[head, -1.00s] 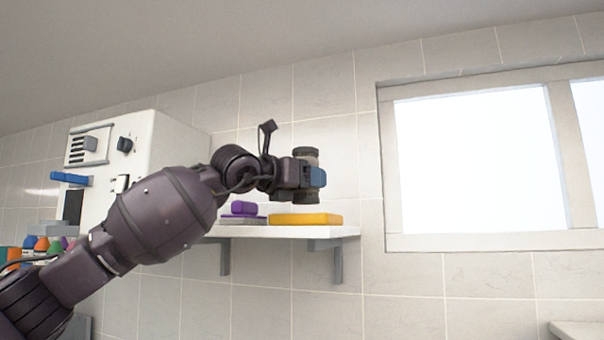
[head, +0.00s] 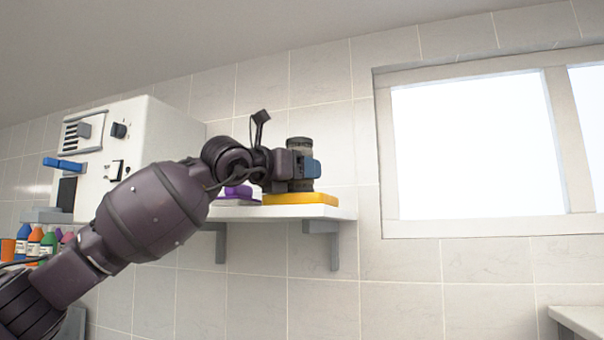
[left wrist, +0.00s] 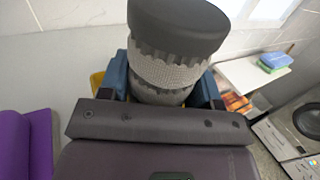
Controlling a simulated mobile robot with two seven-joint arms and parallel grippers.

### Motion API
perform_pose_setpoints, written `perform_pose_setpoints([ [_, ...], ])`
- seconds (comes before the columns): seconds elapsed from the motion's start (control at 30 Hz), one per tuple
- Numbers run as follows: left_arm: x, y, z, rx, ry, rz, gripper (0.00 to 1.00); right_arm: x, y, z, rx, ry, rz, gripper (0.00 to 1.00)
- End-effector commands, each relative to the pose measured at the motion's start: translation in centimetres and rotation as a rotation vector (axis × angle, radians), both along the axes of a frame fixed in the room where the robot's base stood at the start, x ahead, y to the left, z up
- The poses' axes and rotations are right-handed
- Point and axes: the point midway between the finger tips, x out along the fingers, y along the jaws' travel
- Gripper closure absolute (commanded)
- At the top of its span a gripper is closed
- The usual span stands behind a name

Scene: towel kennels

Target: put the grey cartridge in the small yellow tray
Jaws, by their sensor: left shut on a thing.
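The grey cartridge (left wrist: 172,72) has a dark cap and a ribbed light-grey body, and it stands upright between the blue fingers in the left wrist view. It also shows in the head view (head: 301,145). My left gripper (head: 308,168) is shut on it. The small yellow tray (head: 300,198) lies on the white wall shelf, directly below the cartridge in the head view. The cartridge's lower end is at the tray; I cannot tell whether it touches the tray's floor. A bit of yellow tray (left wrist: 97,82) shows behind the gripper in the left wrist view. My right gripper is out of view.
A purple object (head: 238,192) lies on the shelf (head: 270,212) left of the yellow tray; purple also shows in the left wrist view (left wrist: 27,143). A white machine (head: 150,140) stands to the left, with several coloured bottles (head: 40,240) below.

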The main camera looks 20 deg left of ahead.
Motion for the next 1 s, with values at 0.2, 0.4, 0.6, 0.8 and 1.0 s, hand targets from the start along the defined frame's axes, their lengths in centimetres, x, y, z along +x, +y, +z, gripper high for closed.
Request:
perform_pose_setpoints([
  [0.2,0.9,-0.8,-3.0,0.011,0.056,-0.009,0.25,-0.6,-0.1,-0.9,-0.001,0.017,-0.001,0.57],
  [0.4,1.0,-0.8,-3.1,0.010,0.057,-0.009,0.12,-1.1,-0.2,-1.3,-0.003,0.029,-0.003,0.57],
  [0.6,0.9,-0.7,-3.2,0.010,0.057,-0.009,0.12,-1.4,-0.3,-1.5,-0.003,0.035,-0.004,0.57],
  [0.8,-0.9,0.4,-3.0,0.010,0.052,-0.007,0.12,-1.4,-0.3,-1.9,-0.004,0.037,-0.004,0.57],
  [1.0,-4.2,2.3,-2.2,0.007,0.032,-0.002,0.12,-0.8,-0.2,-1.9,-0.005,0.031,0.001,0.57],
])
